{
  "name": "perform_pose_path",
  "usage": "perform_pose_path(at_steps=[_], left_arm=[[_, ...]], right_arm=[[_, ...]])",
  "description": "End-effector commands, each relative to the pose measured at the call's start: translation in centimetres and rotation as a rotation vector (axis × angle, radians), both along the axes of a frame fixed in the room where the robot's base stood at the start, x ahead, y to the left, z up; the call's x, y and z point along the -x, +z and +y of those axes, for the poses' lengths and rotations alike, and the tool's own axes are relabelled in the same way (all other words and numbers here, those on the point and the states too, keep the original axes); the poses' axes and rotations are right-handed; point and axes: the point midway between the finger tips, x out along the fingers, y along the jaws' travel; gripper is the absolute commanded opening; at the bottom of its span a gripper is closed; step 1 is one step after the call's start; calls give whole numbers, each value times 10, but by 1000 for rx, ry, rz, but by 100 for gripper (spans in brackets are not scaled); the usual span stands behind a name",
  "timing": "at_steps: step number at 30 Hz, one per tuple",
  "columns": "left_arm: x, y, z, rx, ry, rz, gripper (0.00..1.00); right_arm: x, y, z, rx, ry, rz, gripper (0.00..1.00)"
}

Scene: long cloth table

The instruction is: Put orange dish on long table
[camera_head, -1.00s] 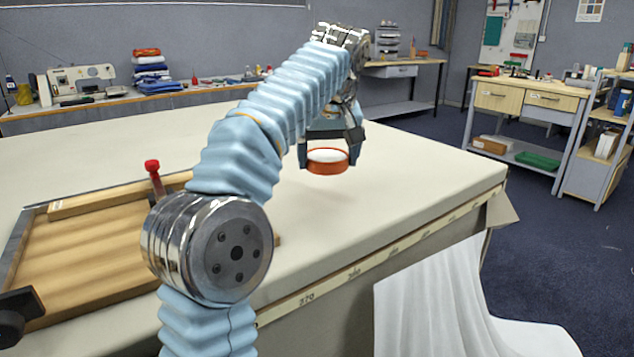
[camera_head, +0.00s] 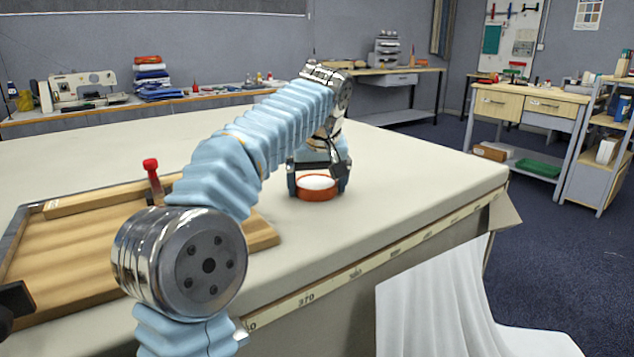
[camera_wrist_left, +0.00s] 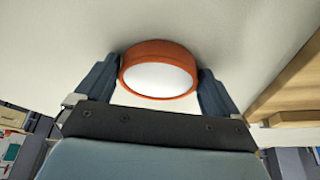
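The orange dish (camera_head: 317,193) has a white inside and sits upright at the surface of the long table (camera_head: 400,185), near its right part. In the head view it appears to rest on the cloth; a tiny gap under it cannot be ruled out. My left gripper (camera_head: 318,184) has a finger on each side of the dish and appears shut on its rim. The left wrist view shows the orange dish (camera_wrist_left: 160,70) between both fingers, which seem to touch it.
A wooden tray (camera_head: 80,250) lies on the table at the left, with a red-topped item (camera_head: 152,180) by its rear edge. The table's front edge carries a measuring tape (camera_head: 365,268). Cloth right of the dish is clear. A white cloth (camera_head: 440,310) hangs in front.

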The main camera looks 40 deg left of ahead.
Motion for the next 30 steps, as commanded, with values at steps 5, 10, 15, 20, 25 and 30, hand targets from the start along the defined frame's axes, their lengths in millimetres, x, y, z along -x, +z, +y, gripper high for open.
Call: perform_pose_path(at_steps=[5, 10, 15, 20, 25, 30], left_arm=[[0, 0, 0, 0, 0, 0, 100], [1, 8, -1, 0, 0, 0, 100], [9, 39, -10, 0, -1, -3, 100], [18, 75, -21, 0, -1, -3, 100], [26, 101, -29, -1, 1, 0, 100], [31, 113, -33, -1, 0, 1, 100]], right_arm=[[0, 0, 0, 0, 0, 0, 100], [0, 5, 0, 0, 0, 0, 100], [0, 13, 0, -1, 1, 0, 100], [0, 24, 1, -2, 3, 0, 100], [0, 27, 1, -3, 4, 0, 100], [0, 28, 1, -3, 5, 1, 100]])
